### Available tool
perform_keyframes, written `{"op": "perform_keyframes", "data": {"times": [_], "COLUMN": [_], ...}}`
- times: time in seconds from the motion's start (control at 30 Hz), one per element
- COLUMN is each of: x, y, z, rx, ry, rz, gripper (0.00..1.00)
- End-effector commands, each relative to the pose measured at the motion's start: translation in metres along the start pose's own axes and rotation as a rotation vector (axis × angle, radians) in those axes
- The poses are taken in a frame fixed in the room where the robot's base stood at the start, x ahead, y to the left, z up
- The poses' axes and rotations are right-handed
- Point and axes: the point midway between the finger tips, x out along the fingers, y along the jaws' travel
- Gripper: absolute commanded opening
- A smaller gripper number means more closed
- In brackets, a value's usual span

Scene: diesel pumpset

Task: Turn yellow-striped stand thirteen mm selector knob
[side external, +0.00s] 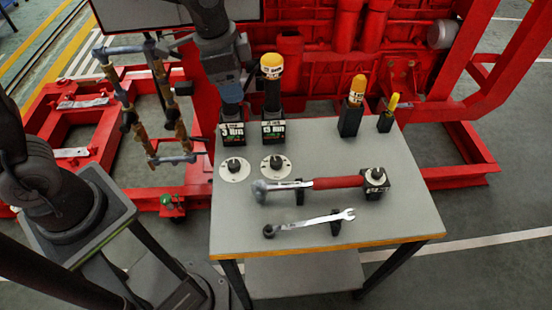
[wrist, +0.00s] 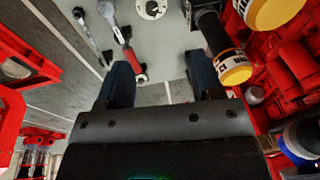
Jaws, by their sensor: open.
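Two round pale dials with dark selector knobs lie on the grey table, a left knob (side external: 234,166) and a right knob (side external: 276,163). Behind them stand two black labelled stands, a left stand (side external: 232,134) and a right stand (side external: 273,131). The right one holds a dark tool with a yellow top (side external: 271,66). The labels read partly as "13 mm"; I cannot tell which stand is yellow-striped. One dial (wrist: 151,8) shows at the top of the wrist view. My gripper (wrist: 162,84) is open and empty, above the back left of the table in the side view, apart from the knobs.
A red-handled wrench (side external: 335,183) and a spanner (side external: 310,221) lie at the front. Two smaller yellow-topped tools (side external: 357,90) (side external: 393,103) stand at the back right. Red machinery (side external: 320,75) borders the back. A yellow-banded tool (wrist: 235,68) is close by my right finger.

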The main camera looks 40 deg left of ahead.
Motion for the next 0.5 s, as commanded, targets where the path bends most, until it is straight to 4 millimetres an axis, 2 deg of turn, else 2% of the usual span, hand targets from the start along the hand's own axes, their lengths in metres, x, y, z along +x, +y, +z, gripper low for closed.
{"op": "perform_keyframes", "data": {"times": [0.03, 0.1, 0.3, 0.5], "x": [0.020, 0.044, 0.104, 0.128], "y": [0.000, 0.001, 0.007, 0.012], "z": [-0.013, -0.028, -0.056, -0.063], "rx": [0.067, 0.165, 0.377, 0.457], "ry": [-0.029, -0.057, -0.110, -0.128], "rz": [0.024, 0.051, 0.113, 0.137], "gripper": [0.60, 0.60, 0.60, 0.60]}}
